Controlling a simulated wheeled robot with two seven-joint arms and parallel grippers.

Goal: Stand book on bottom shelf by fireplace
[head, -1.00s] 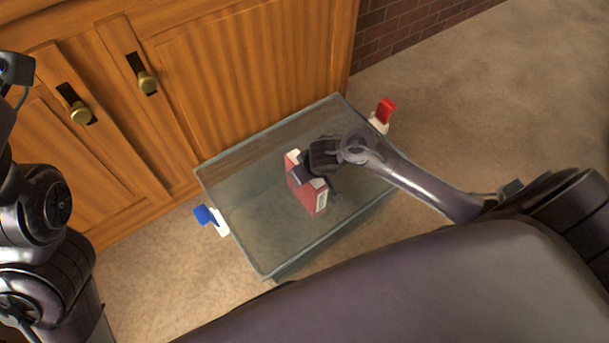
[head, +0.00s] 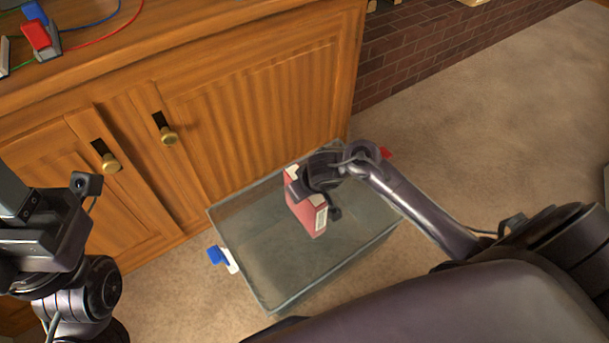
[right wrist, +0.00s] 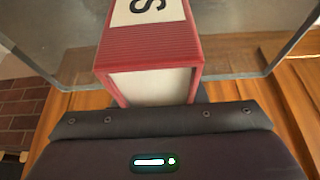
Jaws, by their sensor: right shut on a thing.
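A red book (head: 305,215) with a white label is held upright above or inside the clear bin on the floor. My right gripper (head: 316,184) is shut on the book. In the right wrist view the book (right wrist: 150,45) shows its red ribbed spine, a white label with a black letter, and its pale page edge. My left gripper is not clearly in view; only my left arm shows at the left edge. No shelf shows clearly in these views.
A brick surface (head: 420,45) lies beyond the cabinet's right end. Open carpet (head: 500,130) stretches to the right.

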